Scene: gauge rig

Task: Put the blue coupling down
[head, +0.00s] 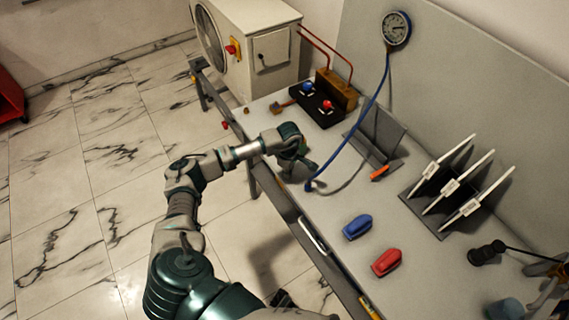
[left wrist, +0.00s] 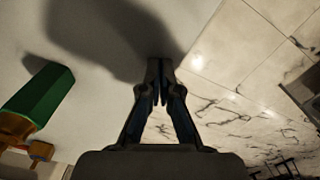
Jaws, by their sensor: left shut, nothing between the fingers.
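The blue coupling (head: 309,186) is the blue end of the blue hose and lies on the grey bench near its front edge. My left gripper (head: 306,172) is just above and to the left of it in the head view. In the left wrist view the left gripper's fingers (left wrist: 159,85) are together with nothing between them. The coupling is not seen in that view. The hose (head: 370,105) runs up to a round gauge (head: 397,28) on the back panel. My right gripper cannot be made out.
A blue block (head: 357,227) and a red block (head: 386,262) lie on the bench to the right. A rack with white strips (head: 452,188) stands behind them. A manifold (head: 318,104) is beyond my gripper. A green part (left wrist: 38,97) shows in the left wrist view.

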